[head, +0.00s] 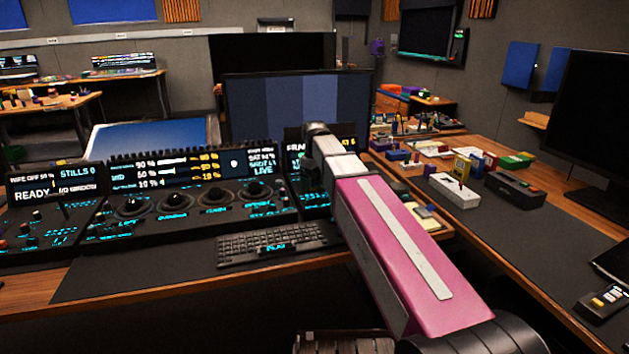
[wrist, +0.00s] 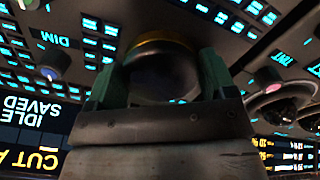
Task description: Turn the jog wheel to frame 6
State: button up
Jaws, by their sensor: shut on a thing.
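In the wrist view my gripper (wrist: 160,82) is shut on a dark round knob with a gold rim, which I take to be the jog wheel (wrist: 155,80). One green-grey finger presses on each side of it. In the head view my gripper (head: 311,176) is down at the right panel (head: 316,198), and the wheel cannot be made out there. The panel's small screen (head: 294,134) shows "FRA" and a yellow "6" at its right end. My arm covers the middle, so the current frame number is hidden.
A black keyboard (head: 272,242) lies in front of the panels. The middle panel (head: 190,190) has several trackballs just left of my gripper. Lit buttons surround the wheel in the wrist view. A grey box (head: 454,190) and small items stand on the right desk.

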aim_at(313, 179)
jog(key=m, duration=0.5)
jog(key=shift+a+m, duration=0.1)
jog(key=shift+m, duration=0.2)
jog(key=m, duration=0.5)
jog(key=shift+a+m, duration=0.1)
jog(key=shift+m, duration=0.3)
jog(key=o, duration=0.9)
jog(key=shift+c, duration=0.2)
notch_tip(313, 179, up, 11)
jog(key=shift+s+f, duration=0.1)
